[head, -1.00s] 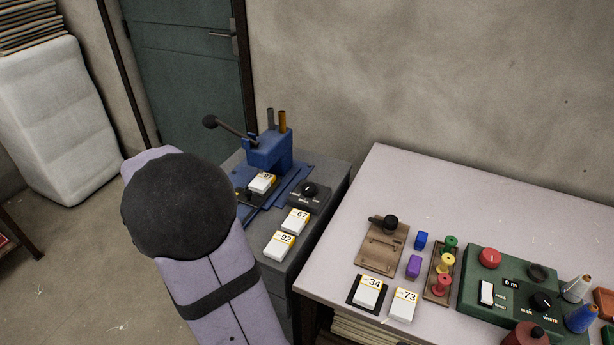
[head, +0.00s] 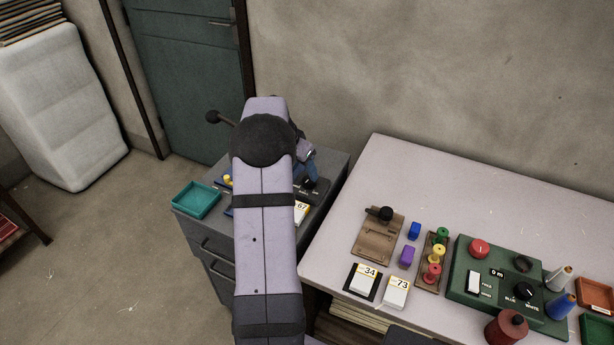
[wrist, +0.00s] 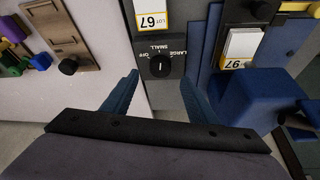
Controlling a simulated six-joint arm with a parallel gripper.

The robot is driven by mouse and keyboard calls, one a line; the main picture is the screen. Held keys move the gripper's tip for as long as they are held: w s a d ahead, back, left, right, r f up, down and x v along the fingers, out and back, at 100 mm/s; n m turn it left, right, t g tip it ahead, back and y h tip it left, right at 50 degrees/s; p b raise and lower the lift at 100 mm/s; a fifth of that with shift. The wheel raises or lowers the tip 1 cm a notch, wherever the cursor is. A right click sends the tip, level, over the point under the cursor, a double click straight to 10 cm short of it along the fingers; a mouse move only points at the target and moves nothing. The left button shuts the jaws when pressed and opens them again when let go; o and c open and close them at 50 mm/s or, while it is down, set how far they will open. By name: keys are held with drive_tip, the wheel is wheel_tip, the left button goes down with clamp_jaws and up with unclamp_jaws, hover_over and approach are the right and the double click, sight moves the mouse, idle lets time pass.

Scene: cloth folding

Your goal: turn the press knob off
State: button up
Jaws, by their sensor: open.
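The press knob (wrist: 160,66) is a round black dial on a dark control plate printed LARGE, OFF and SMALL in the wrist view. A pale mark runs up and down on its face; I cannot tell which label it points to. My gripper (wrist: 160,78) is open, with one blue finger on each side of the knob in the picture and nothing between them touching it that I can see. In the head view my gripper (head: 309,170) is over the knob plate, and the knob is mostly hidden. The blue press (wrist: 258,97) stands to the right in the wrist view.
A teal tray (head: 196,200) sits on the grey cabinet's left. The pale table (head: 440,178) to the right holds a wooden fixture (head: 372,240), spools and a green control box (head: 462,285).

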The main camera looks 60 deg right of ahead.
sight(308, 180)
drive_tip(key=shift+p+x, duration=0.8)
drive_tip(key=shift+x, duration=2.2)
drive_tip(key=c, duration=1.1)
